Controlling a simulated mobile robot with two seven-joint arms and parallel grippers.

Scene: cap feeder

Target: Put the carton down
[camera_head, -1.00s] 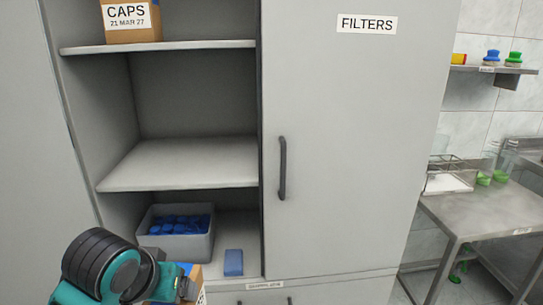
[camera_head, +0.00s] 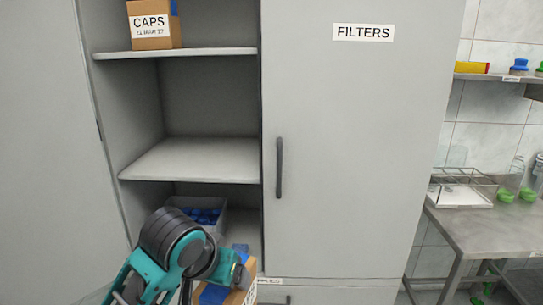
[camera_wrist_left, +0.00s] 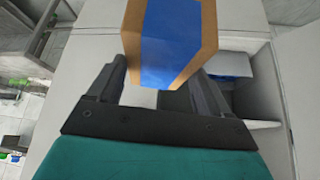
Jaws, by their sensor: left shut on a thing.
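My left gripper (camera_wrist_left: 160,78) is shut on a brown carton (camera_wrist_left: 131,35) with a wide blue strip down its face. In the head view this carton (camera_head: 249,270) shows at the bottom edge, partly hidden by my left arm and cut off by the frame. A bit of white label shows on its side. It is held in front of the cabinet's open side, and I see no surface under it. Another carton (camera_head: 155,43), labelled CAPS, stands on the upper shelf (camera_head: 215,52). My right gripper is not in view.
The middle shelf (camera_head: 195,160) is empty. A grey bin (camera_head: 222,218) of blue caps stands in the lowest compartment, partly behind my arm. The door (camera_head: 345,150) marked FILTERS is shut. A steel table (camera_head: 480,230) with glassware stands at the right.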

